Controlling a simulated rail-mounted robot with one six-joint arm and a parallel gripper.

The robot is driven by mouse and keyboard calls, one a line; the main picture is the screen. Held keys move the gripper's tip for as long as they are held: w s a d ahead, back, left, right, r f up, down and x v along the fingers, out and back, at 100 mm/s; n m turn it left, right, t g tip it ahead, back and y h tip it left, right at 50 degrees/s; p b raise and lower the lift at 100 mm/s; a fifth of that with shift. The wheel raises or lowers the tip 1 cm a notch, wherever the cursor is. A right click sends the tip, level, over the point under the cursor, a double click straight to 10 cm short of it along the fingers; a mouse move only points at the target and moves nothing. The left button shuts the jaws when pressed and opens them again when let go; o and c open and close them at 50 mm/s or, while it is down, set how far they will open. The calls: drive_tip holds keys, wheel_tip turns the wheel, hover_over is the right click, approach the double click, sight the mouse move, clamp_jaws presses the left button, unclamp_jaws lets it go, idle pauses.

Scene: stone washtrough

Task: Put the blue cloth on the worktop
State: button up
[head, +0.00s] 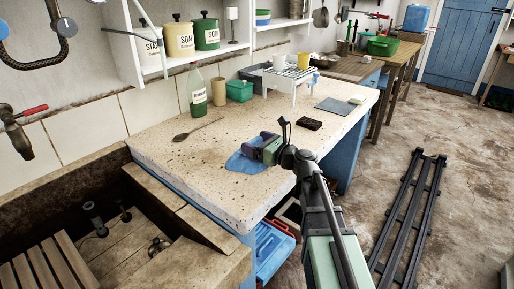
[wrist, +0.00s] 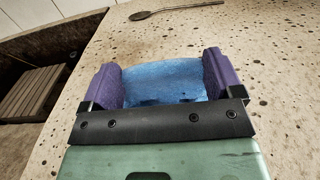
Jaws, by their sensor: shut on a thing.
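The blue cloth (head: 240,165) is at the front edge of the speckled stone worktop (head: 200,165) in the head view. It looks spread on or just above the surface; I cannot tell how much of it rests there. My gripper (head: 258,150) is over the worktop, low beside the cloth. In the wrist view the cloth (wrist: 163,80) spans the space between the two purple fingers of my gripper (wrist: 163,75), which is shut on it. The cloth's lower part is hidden behind the gripper body.
A wooden spoon (head: 196,130) lies beyond the cloth. A bottle (head: 197,92), a green tub (head: 239,91) and a white rack (head: 291,78) stand at the back. A dark sponge-like block (head: 309,124) lies right. The stone trough (head: 110,240) is at left; the middle of the worktop is clear.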

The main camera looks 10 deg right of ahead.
drive_tip(key=shift+f, duration=0.15)
drive_tip(key=o, duration=0.9)
drive_tip(key=shift+o, duration=0.2)
drive_tip(key=shift+r, duration=0.3)
drive_tip(key=v, duration=1.2)
drive_tip(key=shift+f, duration=0.15)
